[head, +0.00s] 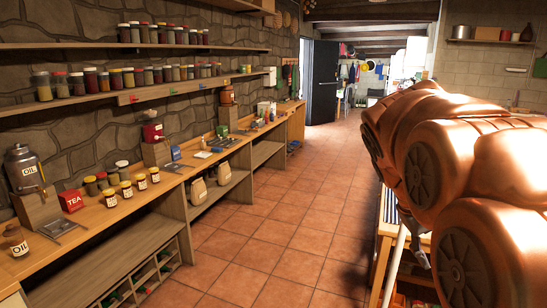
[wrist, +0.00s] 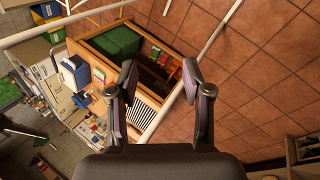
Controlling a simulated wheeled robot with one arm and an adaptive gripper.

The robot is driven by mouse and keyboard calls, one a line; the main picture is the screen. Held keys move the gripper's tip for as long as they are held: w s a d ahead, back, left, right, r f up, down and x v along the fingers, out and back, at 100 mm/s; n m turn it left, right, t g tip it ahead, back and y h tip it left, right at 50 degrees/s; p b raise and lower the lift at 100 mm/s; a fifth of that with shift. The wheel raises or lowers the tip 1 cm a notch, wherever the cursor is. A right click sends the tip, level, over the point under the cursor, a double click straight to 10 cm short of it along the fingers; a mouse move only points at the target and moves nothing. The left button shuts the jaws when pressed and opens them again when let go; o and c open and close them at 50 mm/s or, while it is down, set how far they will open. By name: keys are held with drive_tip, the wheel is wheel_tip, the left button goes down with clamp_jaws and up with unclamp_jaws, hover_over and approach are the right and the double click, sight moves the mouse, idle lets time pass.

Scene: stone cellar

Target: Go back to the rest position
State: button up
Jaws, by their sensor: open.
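My gripper (wrist: 168,100) shows in the wrist view with its two fingers apart and nothing between them. It hangs in the air above the tiled floor, beside a wooden crate-like unit (wrist: 103,42) with a green thing inside.
A long wooden counter (head: 170,186) runs along the left stone wall, with jars, a red tea box (head: 71,201) and an oil dispenser (head: 27,171). Shelves (head: 130,97) of jars hang above. A wooden table (head: 388,229) stands beneath my arm. The tiled floor (head: 285,218) between is clear towards an open door (head: 324,82).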

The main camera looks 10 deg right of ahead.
drive_tip(key=s+a+f+n+y, duration=0.1)
drive_tip(key=s+a+f+y, duration=0.1)
drive_tip(key=s+a+f, duration=0.6)
drive_tip(key=s+a+f+y, duration=0.3)
drive_tip(key=s+a+f, duration=0.5)
drive_tip(key=a, duration=0.5)
drive_tip(key=shift+s+f+n+g+y, duration=0.15)
drive_tip(key=shift+s+n+g+y, duration=0.2)
drive_tip(key=shift+s, duration=0.55)
drive_tip(key=shift+a, duration=0.1)
drive_tip(key=shift+c, duration=0.8)
